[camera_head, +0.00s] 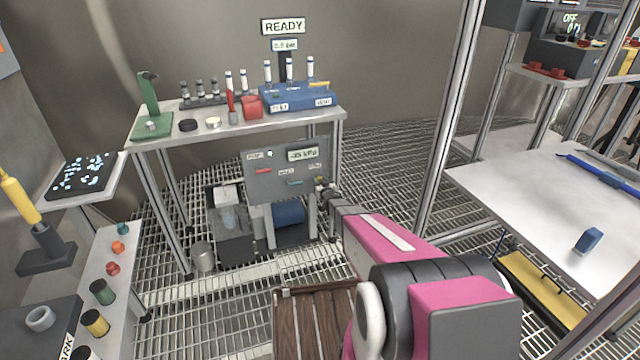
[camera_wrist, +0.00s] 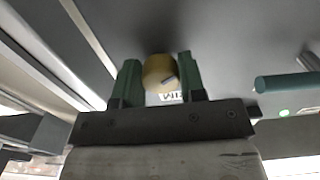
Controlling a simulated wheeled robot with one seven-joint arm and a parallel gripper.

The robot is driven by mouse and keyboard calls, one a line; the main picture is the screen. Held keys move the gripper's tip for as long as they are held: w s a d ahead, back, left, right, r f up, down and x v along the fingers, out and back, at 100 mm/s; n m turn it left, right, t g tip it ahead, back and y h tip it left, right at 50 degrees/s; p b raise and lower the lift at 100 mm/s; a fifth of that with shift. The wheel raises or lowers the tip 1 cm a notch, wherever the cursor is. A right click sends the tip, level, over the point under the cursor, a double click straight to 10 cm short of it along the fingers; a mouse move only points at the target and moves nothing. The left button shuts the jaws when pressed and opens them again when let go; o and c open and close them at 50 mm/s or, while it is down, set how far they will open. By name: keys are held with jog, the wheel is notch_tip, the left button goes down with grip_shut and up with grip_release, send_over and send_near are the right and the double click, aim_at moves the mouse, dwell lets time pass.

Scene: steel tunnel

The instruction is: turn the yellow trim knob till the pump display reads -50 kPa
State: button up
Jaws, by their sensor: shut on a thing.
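The grey pump panel (camera_head: 262,186) stands under the back bench, with its display (camera_head: 303,154) at the upper right. The display shows a minus value in kPa, in the thirties; its last digit is hard to read. The yellow trim knob (camera_wrist: 158,70) sits between the two green fingers of my gripper (camera_wrist: 158,75) in the wrist view, and my gripper is shut on it. A pale pointer mark shows on the knob's face, tilted. In the head view my gripper (camera_head: 323,187) is at the panel's lower right and mostly hides the knob.
The panel also bears a red handle (camera_head: 264,171) and a teal handle (camera_head: 295,182), the latter close to my gripper in the wrist view (camera_wrist: 287,82). A slatted wooden crate (camera_head: 318,318) stands on the grating near my arm.

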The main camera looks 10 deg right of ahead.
jog(key=n, duration=0.6)
jog(key=shift+d, duration=0.1)
jog(key=n, duration=0.6)
dwell(0.4)
jog(key=o, duration=0.9)
jog(key=s, duration=0.3)
jog(key=s+d, duration=0.1)
jog(key=s, duration=0.3)
jog(key=s+d, duration=0.1)
jog(key=s, duration=0.2)
jog(key=shift+s, duration=0.25)
